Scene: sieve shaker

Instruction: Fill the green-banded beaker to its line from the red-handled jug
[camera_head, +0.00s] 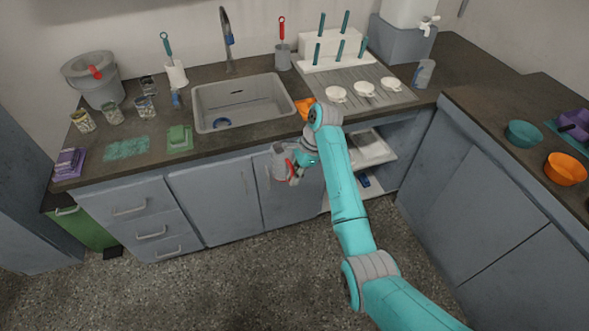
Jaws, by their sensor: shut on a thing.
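The red-handled jug (280,159) is a grey, see-through vessel. It hangs in the air in front of the cabinet doors below the sink's right end, looking roughly upright. My gripper (294,168) is shut on its red handle, at the jug's right side; the wrist hides part of the grip. Several small clear beakers stand on the counter at the left, among them one near the front (82,121), one in the middle (113,113) and one to the right (146,108). They are too small to tell which has a green band. The jug's fill level cannot be told.
The sink (243,103) lies behind the jug. An orange object (304,106) sits near my arm. A shelf (372,149) below the counter stands open.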

